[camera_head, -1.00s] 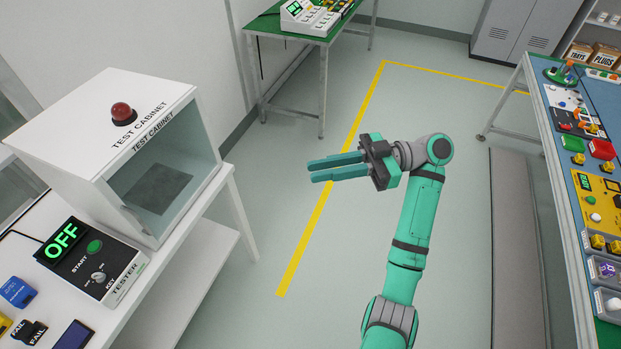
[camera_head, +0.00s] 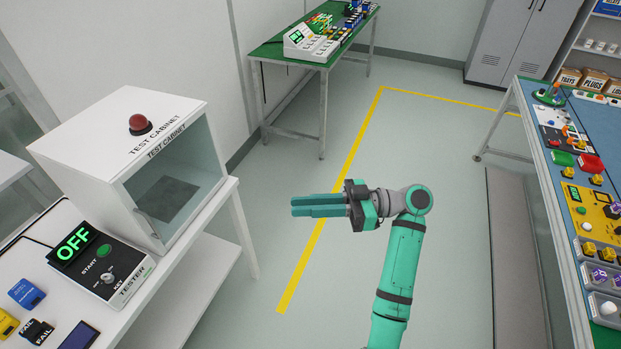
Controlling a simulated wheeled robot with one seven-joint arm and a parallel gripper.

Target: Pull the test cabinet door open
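The test cabinet (camera_head: 85,145) is a white box on the white table at left, with a red dome lamp (camera_head: 139,124) on top. Its glass door (camera_head: 195,165) faces right toward the open floor and looks shut. A pale upright bar (camera_head: 148,226), which may be the handle, shows at the door's near lower edge. A dark grey pad (camera_head: 167,198) shows through the glass. My gripper (camera_head: 292,206) is over the floor right of the cabinet, fingers pointing left toward it, apart from the door. Nothing shows between the fingers; their gap cannot be judged from this angle.
A black tester (camera_head: 125,268) reading OFF stands before the cabinet, with small blocks nearby. A green-topped table (camera_head: 268,52) is at the back. A long blue workbench (camera_head: 596,128) with parts is at right. Floor between the cabinet and my arm is clear.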

